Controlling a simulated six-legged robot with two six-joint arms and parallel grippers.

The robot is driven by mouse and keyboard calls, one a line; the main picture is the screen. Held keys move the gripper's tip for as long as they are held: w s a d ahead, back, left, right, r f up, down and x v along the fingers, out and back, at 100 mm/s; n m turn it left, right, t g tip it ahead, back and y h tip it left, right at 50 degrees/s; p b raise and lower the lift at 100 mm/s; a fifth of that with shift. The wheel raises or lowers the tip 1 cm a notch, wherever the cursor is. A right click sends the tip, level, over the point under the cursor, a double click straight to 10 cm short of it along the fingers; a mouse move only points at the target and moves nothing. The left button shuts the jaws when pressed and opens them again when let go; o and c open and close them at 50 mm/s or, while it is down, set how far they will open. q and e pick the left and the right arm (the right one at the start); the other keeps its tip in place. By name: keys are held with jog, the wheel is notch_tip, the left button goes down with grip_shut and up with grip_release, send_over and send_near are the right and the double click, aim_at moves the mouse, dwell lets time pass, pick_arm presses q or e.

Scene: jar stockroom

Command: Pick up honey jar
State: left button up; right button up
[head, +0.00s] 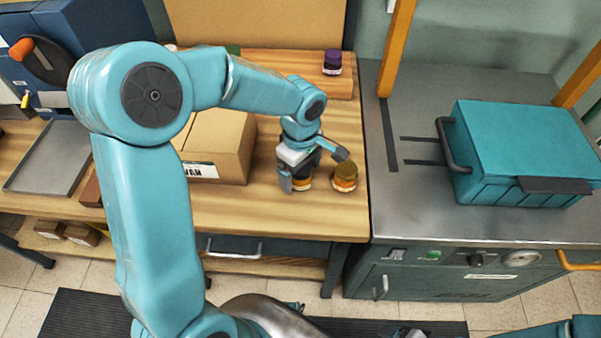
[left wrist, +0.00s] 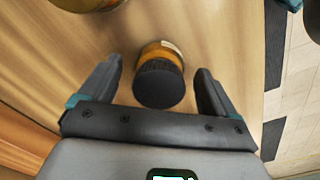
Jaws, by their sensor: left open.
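An amber jar with a black lid (left wrist: 158,84) stands on the wooden bench. In the left wrist view it sits between the two fingers of my left gripper (left wrist: 159,70), with gaps at both sides. In the head view my left gripper (head: 314,171) is open over this jar (head: 302,184), and partly hides it. A second amber jar, with a gold-brown lid (head: 344,177), stands just to the right. Part of an amber jar also shows at the top edge of the left wrist view (left wrist: 90,4). The labels are too small to read, so I cannot tell which is honey.
A cardboard box (head: 218,145) stands left of the gripper. A purple-lidded jar (head: 332,62) stands on a raised shelf behind. The bench's right edge is close to the jars. A metal counter with a teal case (head: 525,145) lies beyond it. A grey tray (head: 48,157) is far left.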

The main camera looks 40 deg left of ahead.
pick_arm(q)
jog(key=shift+f, duration=0.45)
jog(key=c, duration=1.4)
jog(key=shift+r, duration=0.2)
jog(key=shift+c, duration=0.2)
